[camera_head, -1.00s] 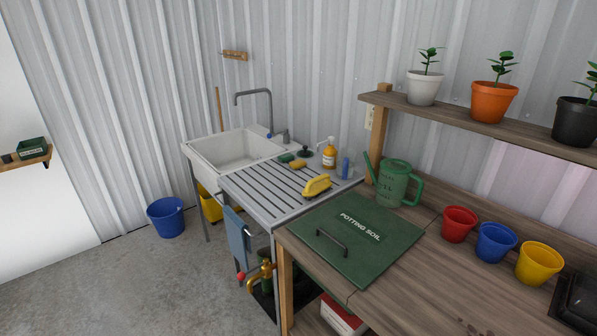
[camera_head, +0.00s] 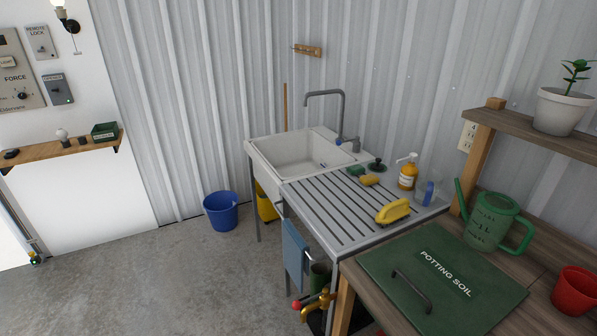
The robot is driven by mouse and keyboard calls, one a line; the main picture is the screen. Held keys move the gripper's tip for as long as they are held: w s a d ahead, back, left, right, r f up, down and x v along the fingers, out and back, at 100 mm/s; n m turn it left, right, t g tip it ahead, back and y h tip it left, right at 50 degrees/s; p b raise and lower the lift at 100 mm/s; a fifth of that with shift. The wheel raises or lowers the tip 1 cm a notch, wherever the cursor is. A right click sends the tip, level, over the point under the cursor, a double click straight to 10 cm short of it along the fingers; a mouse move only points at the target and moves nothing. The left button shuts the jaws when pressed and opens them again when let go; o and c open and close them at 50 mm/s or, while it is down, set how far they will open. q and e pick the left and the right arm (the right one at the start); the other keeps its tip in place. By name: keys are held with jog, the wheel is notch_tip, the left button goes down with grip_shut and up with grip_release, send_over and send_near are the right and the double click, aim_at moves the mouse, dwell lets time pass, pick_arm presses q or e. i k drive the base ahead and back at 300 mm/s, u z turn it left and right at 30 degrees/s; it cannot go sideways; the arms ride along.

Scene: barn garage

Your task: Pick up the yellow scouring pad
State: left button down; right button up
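A small yellow pad (camera_head: 370,180) lies at the back of the ribbed metal drainboard (camera_head: 318,212), right of the sink basin. A small green pad (camera_head: 356,170) lies just behind it. A larger yellow scrubber with a handle (camera_head: 392,211) sits nearer the front right of the drainboard. The small yellow pad looks like the scouring pad, but its texture is too small to tell. Neither of my grippers is in view.
An amber pump bottle (camera_head: 407,176) and a clear cup with something blue (camera_head: 426,190) stand right of the pads. The white sink (camera_head: 295,158) is left. A wooden bench with a green potting soil lid (camera_head: 440,290) is at front right. Concrete floor is open at left.

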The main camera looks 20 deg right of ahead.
aim_at(371, 179)
jog(key=u, duration=0.4)
jog(key=i, duration=1.45)
jog(key=z, duration=0.6)
